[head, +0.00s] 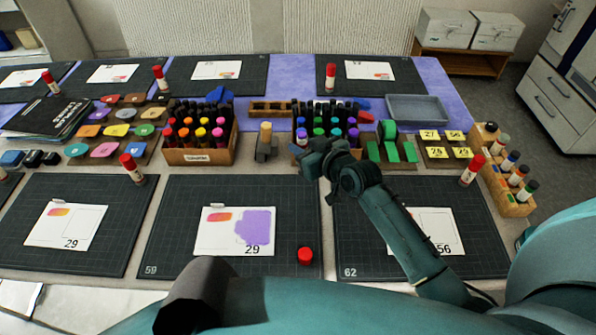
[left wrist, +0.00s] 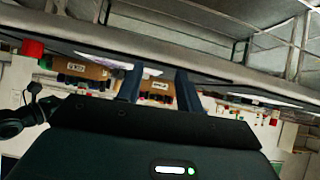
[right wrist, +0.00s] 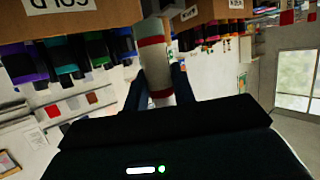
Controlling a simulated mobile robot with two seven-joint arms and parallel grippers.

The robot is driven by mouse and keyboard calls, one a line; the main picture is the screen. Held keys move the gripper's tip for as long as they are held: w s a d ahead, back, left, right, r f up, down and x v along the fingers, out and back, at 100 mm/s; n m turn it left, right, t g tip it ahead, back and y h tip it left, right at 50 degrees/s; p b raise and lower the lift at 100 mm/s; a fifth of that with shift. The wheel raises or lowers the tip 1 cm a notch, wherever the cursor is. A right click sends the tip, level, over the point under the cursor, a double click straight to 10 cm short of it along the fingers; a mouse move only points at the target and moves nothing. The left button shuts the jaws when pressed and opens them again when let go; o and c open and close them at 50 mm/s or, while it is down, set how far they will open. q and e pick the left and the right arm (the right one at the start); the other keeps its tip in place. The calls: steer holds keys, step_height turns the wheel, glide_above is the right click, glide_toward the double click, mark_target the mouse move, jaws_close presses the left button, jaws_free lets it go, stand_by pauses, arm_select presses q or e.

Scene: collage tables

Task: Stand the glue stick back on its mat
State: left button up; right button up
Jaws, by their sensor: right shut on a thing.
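My right gripper (head: 300,152) is shut on a white glue stick with red bands, which shows between the fingers in the right wrist view (right wrist: 154,62). In the head view the gripper is above the back edge of the middle front mat, marked 59 (head: 160,240), near the marker boxes. The glue stick is mostly hidden there. A loose-looking red cap (head: 305,256) is at that mat's right front; what is under it cannot be seen.
A card with a purple patch (head: 235,231) lies on the middle mat. Other mats carry red-capped glue sticks, such as one at left (head: 132,169) and one at right (head: 472,170). Marker boxes (head: 200,156) and a green tape block (head: 390,150) fill the middle strip.

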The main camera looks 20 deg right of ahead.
step_height(320, 180, down, 4)
steer(key=shift+s+f, duration=0.1)
steer(key=shift+s, duration=0.05)
step_height(320, 180, down, 3)
steer(key=shift+f+b, duration=0.1)
steer(key=shift+b, duration=0.35)
steer(key=shift+f, duration=0.3)
arm_select(q)
steer(key=shift+s+d, duration=0.15)
steer(key=shift+d, duration=0.2)
steer(key=shift+f, duration=0.1)
arm_select(e)
steer(key=shift+f, duration=0.15)
